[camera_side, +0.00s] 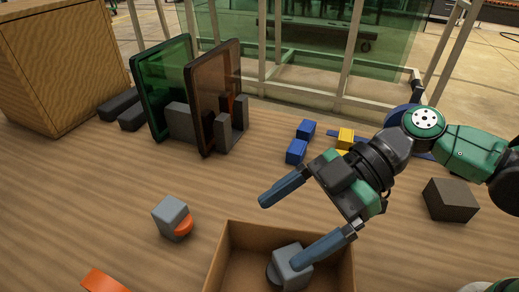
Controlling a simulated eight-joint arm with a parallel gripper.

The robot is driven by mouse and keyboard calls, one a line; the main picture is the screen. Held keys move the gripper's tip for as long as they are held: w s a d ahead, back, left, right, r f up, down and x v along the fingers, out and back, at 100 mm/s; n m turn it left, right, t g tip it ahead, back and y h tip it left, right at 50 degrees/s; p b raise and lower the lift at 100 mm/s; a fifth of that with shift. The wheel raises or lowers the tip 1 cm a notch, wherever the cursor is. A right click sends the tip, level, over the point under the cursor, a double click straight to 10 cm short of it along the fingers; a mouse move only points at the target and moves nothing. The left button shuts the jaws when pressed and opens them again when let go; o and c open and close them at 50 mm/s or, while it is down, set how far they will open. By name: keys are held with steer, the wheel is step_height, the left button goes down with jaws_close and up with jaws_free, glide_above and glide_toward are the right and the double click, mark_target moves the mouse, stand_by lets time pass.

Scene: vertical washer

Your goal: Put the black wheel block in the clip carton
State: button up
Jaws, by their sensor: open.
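The clip carton (228,247) is an open brown box at the bottom centre, cut off by the lower picture edge. The black wheel block (290,263), a grey block with a dark round part at its lower left, is inside the carton. My gripper (281,230) is open above the carton, its two blue-grey fingers spread wide. The nearer finger overlaps the block in the picture; I cannot tell whether it touches. The farther finger is beyond the carton's back wall in the picture.
A grey block with an orange wheel (172,217) stands left of the carton. An orange piece (103,281) lies at bottom left. Blue blocks (297,151), a yellow block (345,138) and a rack with upright panels (181,120) stand behind. A dark box (451,199) is at right.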

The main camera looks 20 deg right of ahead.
steer(key=v, duration=1.2)
steer(key=w+d+f+m+t+h, duration=0.2)
steer(key=d+m+h, duration=0.3)
steer(key=m, duration=0.4)
steer(key=w+d+f+m+t+h, duration=0.3)
steer(key=d+f+m+t+h, duration=0.1)
steer(key=m, duration=0.5)
steer(key=d+t+h, duration=0.1)
steer(key=d+h, duration=0.1)
steer(key=h, duration=0.1)
steer(key=shift+w+d+f, duration=0.15)
steer(key=shift+w+f, duration=0.1)
